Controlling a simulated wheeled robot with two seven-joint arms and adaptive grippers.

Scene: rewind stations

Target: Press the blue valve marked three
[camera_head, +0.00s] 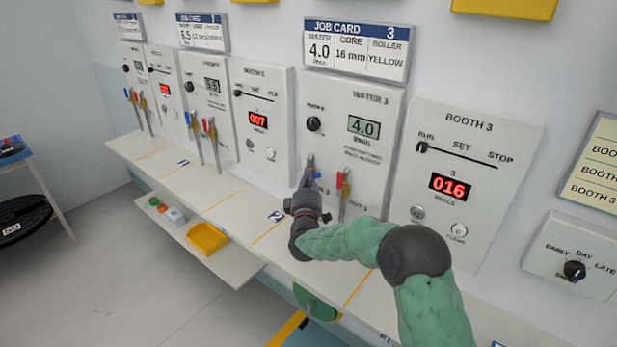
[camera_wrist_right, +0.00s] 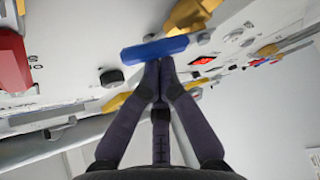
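The blue valve of station 3 is a blue lever (camera_wrist_right: 155,48) just beyond my right fingertips in the right wrist view. In the head view it is mostly hidden behind my right gripper (camera_head: 309,168), below the knob of the WATER 3 panel (camera_head: 375,112). My right gripper (camera_wrist_right: 158,78) has its fingers together, with nothing seen between them. Its tips overlap the lever's edge in the picture; I cannot tell whether they touch it. My left gripper is in neither view.
A red-handled valve (camera_head: 344,185) stands just right of my right gripper, and it shows large in the wrist view (camera_wrist_right: 12,60). The BOOTH 3 panel (camera_head: 462,170) is farther right, reading 016. A white shelf (camera_head: 228,195) runs below the panels. The job card (camera_head: 357,50) hangs above.

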